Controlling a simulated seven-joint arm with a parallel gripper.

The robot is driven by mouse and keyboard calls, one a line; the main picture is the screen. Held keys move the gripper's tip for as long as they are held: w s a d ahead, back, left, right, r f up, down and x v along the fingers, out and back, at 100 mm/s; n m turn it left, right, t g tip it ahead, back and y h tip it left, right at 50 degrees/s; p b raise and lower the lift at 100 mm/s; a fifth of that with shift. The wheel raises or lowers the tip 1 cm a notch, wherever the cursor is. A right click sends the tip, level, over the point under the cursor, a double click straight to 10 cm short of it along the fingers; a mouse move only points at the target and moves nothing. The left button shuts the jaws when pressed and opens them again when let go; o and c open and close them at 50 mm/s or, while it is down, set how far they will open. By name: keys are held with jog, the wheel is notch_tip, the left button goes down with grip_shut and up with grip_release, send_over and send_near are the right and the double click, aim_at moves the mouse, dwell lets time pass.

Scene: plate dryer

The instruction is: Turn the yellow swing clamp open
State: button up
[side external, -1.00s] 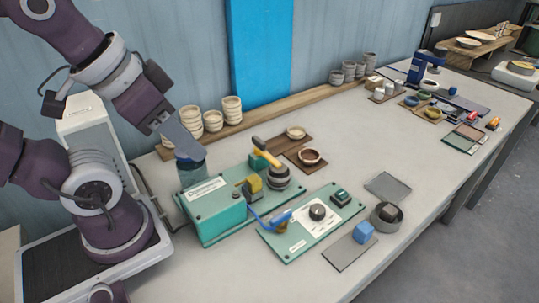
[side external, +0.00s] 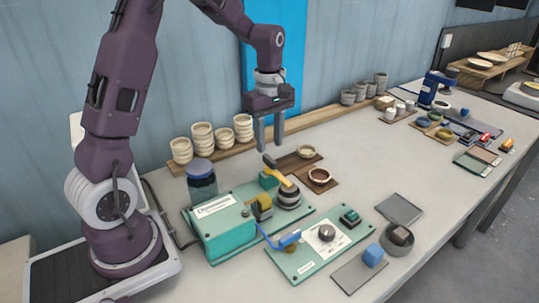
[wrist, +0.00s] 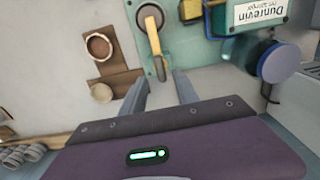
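The yellow swing clamp (side external: 277,173) is a yellow-orange lever on the green base plate (side external: 222,202). Its arm reaches over a dark round stack (side external: 289,197). In the wrist view the clamp (wrist: 155,38) lies just beyond my fingertips, and the stack (wrist: 148,18) is under its far end. My gripper (side external: 268,149) points down above and behind the clamp, apart from it. In the wrist view my gripper (wrist: 161,76) has its two fingers spread with nothing between them.
A jar with a blue lid (side external: 201,178) stands left of the clamp. Brown mats with bowls (side external: 319,176) lie to its right. Stacked cups (side external: 202,138) stand on the back shelf.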

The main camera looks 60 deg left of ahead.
aim_at(269, 158)
notch_tip(269, 158, down, 5)
grip_shut()
jog(key=shift+r, duration=0.1)
dwell(1.4)
